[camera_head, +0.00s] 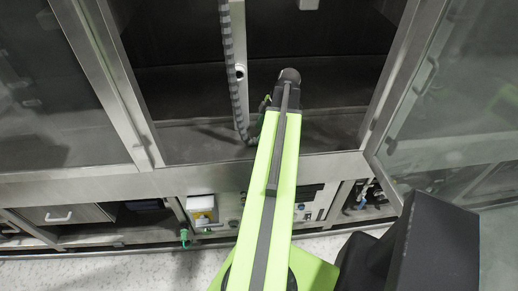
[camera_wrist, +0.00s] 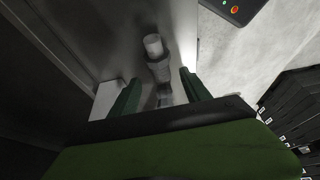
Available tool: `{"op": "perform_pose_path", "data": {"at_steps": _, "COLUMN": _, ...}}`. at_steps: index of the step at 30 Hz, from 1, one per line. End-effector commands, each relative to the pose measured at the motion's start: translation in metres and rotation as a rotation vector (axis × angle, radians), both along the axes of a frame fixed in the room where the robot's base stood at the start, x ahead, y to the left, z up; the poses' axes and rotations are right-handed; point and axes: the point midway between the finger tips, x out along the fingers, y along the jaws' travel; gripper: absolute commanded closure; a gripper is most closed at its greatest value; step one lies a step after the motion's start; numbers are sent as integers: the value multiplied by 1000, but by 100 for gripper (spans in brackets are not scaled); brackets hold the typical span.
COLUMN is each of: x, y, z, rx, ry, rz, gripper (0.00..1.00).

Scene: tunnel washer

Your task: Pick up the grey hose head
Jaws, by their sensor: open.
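A grey cylindrical piece with a paler end, apparently the grey hose head (camera_wrist: 154,48), shows in the wrist view, just beyond and between my fingertips. Its lower part runs back between the two dark green fingers. My gripper (camera_wrist: 159,76) is open, with a finger on each side of it. I cannot tell whether either finger touches it. In the head view a ribbed grey hose (camera_head: 230,70) hangs down in the open washer bay, its lower end beside my arm. My arm largely hides the gripper and hose head there.
Glass doors stand left (camera_head: 60,90) and right (camera_head: 455,110) of the open bay; the right one is swung outward. A metal sill (camera_head: 190,172) runs below the opening. A control panel and a green valve (camera_head: 184,236) lie underneath. A pale post (camera_head: 240,60) stands beside the hose.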

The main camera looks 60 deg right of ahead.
Motion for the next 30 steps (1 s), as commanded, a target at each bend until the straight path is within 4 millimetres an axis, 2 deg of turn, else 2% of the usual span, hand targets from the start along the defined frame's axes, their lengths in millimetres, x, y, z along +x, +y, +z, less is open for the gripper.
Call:
{"op": "perform_pose_path", "data": {"at_steps": 5, "x": 1, "y": 1, "z": -4, "rx": 0, "ry": 0, "rz": 0, "gripper": 44}}
{"op": "perform_pose_path", "data": {"at_steps": 15, "x": 13, "y": 11, "z": -53, "rx": 0, "ry": 0, "rz": -1, "gripper": 44}}
{"op": "perform_pose_path", "data": {"at_steps": 22, "x": 14, "y": 12, "z": -50, "rx": 0, "ry": 0, "rz": -2, "gripper": 44}}
{"op": "perform_pose_path", "data": {"at_steps": 30, "x": 14, "y": 12, "z": -49, "rx": 0, "ry": 0, "rz": -2, "gripper": 78}}
